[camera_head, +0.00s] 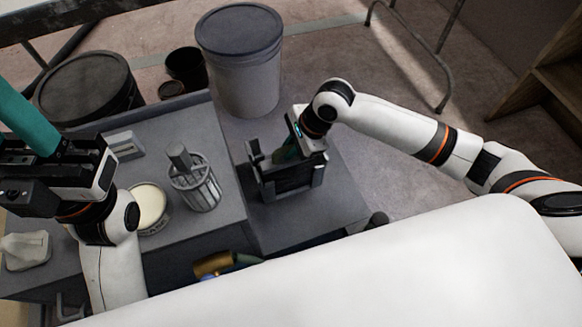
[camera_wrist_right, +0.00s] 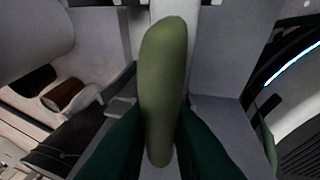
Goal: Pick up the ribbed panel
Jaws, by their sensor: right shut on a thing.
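My right gripper (camera_head: 287,154) is low over a black slotted holder (camera_head: 291,184) on the grey bench. In the right wrist view its dark green fingers (camera_wrist_right: 163,140) are closed on an olive-green rounded piece (camera_wrist_right: 164,85). This seems to be the ribbed panel seen on its edge; no ribs show. In the head view the fingers and holder mostly hide it, and I cannot tell whether it is still in the holder. My left gripper (camera_head: 22,118) is at the left edge, well away from the holder, with a teal finger pointing up and left; its opening is not clear.
A barred metal canister (camera_head: 203,193), a round cream-topped tin (camera_head: 150,207) and a small grey box (camera_head: 124,146) stand on the left bench. A large grey bucket (camera_head: 247,85) and dark drum (camera_head: 88,97) stand behind. A brass-coloured cylinder (camera_head: 212,264) lies below the bench's near edge.

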